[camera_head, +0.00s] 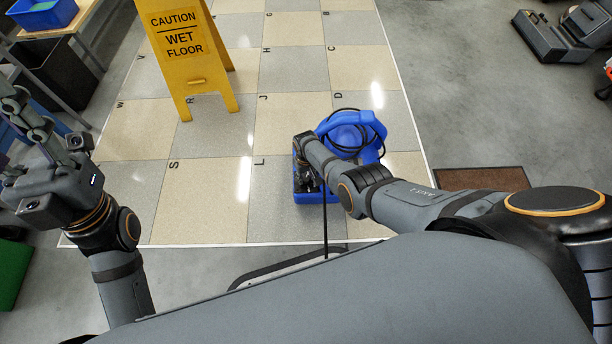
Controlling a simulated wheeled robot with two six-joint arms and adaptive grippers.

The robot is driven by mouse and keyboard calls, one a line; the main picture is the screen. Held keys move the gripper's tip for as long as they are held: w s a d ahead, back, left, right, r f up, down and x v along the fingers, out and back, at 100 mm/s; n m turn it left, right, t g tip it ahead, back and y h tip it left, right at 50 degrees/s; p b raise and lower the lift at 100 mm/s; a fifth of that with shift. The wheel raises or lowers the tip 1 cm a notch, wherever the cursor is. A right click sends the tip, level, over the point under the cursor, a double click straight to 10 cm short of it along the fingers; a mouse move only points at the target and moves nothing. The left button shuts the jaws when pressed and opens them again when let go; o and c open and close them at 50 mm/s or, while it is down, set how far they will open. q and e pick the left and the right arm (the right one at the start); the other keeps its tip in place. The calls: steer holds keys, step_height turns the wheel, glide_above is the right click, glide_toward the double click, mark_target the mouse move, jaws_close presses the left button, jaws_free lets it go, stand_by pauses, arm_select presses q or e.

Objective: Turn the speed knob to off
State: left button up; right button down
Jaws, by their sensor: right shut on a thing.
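A blue floor machine (352,128) with a looped black cable stands on the tiled floor, right of centre. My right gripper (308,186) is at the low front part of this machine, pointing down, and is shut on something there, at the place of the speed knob. The knob itself is hidden by the gripper and wrist, so its setting cannot be read. My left gripper (22,122) is raised at the left edge, away from the machine; its fingers are partly cut off and their opening is unclear.
A yellow wet floor sign (190,85) stands on the tiles behind and left of the machine. A brown mat (482,180) lies to the right. A grey machine (545,40) is at the far right. Tiles left of the blue machine are clear.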

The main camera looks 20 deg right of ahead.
mark_target(306, 178)
stand_by(0.3)
steer(key=c, duration=1)
jaws_free()
steer(key=shift+r, duration=0.35)
step_height(306, 178, up, 11)
steer(key=shift+r, duration=0.15)
